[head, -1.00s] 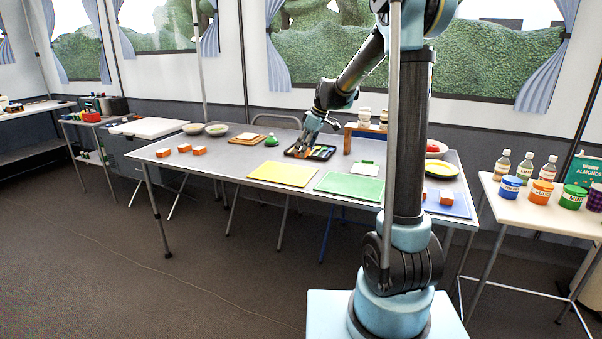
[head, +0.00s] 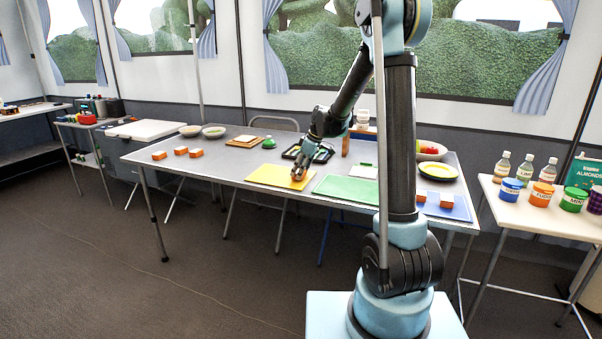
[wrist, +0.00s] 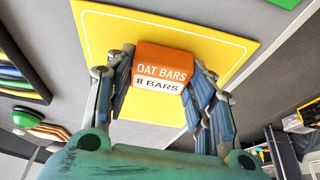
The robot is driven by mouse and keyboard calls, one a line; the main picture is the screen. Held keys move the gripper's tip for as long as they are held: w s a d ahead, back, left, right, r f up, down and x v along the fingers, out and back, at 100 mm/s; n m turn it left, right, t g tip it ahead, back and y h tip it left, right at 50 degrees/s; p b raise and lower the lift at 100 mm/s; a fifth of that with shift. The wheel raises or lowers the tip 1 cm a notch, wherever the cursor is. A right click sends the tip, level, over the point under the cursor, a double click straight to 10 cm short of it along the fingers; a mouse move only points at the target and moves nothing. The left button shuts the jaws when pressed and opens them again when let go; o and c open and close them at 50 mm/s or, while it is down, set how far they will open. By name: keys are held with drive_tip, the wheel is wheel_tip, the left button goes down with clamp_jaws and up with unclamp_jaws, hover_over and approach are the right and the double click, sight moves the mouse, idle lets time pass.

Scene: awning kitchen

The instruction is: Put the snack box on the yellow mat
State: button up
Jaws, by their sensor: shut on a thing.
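The snack box (wrist: 161,68) is orange and white and reads "OAT BARS, 8 BARS" in the wrist view. My gripper (wrist: 160,85) is shut on it, with one finger on each side. The yellow mat (wrist: 105,30) lies behind the box in that view. In the head view my gripper (head: 298,176) is over the right part of the yellow mat (head: 265,176). The box is too small and hidden there to make out clearly. I cannot tell whether it touches the mat.
A green mat (head: 345,190) lies right of the yellow one. A blue mat (head: 462,208) with similar orange boxes is farther right. Several orange boxes (head: 181,151) stand at the table's left. A dark tray (head: 325,155) is behind the mat. The rest of the yellow mat is clear.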

drive_tip(key=shift+f, duration=0.2)
drive_tip(key=o, duration=1)
drive_tip(key=shift+o, duration=0.2)
drive_tip(key=v, duration=1.2)
drive_tip(key=s+d+m+h, duration=0.1)
drive_tip(key=s+d+m, duration=0.3)
drive_tip(key=s, duration=0.6)
drive_tip(key=s+d+m+h, duration=0.1)
drive_tip(key=s+d+m, duration=0.1)
drive_tip(key=s+d, duration=0.6)
drive_tip(key=s+d+f+m, duration=0.2)
drive_tip(key=s+f, duration=0.1)
drive_tip(key=s, duration=0.4)
drive_tip(key=s+d+f+m+h, duration=0.1)
drive_tip(key=s+d+f+m, duration=0.1)
drive_tip(key=s, duration=0.5)
drive_tip(key=s+d+f+m+h, duration=0.1)
drive_tip(key=s+d+f+m, duration=0.2)
drive_tip(key=s+f, duration=0.3)
drive_tip(key=shift+s+m+t, duration=0.4)
drive_tip(key=shift+s, duration=0.2)
